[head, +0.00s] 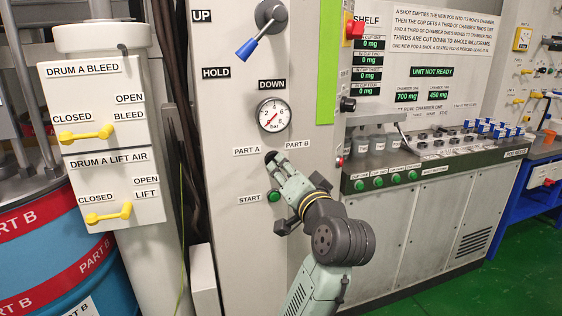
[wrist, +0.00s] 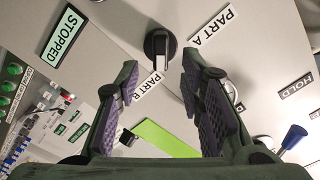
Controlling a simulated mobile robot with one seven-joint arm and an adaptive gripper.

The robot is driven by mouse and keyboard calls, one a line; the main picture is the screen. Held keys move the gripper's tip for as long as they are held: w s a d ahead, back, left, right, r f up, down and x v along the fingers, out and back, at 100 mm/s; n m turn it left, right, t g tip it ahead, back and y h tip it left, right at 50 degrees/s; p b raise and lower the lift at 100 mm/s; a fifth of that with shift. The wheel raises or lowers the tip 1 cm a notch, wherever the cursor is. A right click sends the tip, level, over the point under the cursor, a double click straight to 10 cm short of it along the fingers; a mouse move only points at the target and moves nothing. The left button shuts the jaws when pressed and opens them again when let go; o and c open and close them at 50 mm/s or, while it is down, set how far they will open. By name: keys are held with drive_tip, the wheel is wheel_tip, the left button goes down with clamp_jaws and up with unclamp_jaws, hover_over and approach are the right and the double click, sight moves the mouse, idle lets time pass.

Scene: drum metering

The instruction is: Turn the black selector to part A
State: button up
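The black selector (wrist: 160,44) is a round knob on a grey panel, with a pale bar pointing down in the wrist view, roughly toward the PART B label (wrist: 150,90). The PART A label (wrist: 215,24) is to its upper right there, and the STOPPED label (wrist: 63,37) to its left. My gripper (wrist: 158,78) is open and empty, its fingers either side of the knob in that view; contact cannot be told.
A green START button (head: 274,197) lies just below my gripper. A pressure gauge (head: 273,115) and a blue-handled lever (head: 262,30) are above.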

sight(275, 162)
drive_tip(key=shift+p+x, duration=0.35)
drive_tip(key=shift+x, duration=1.65)
drive_tip(key=shift+c, duration=0.4)
clamp_jaws()
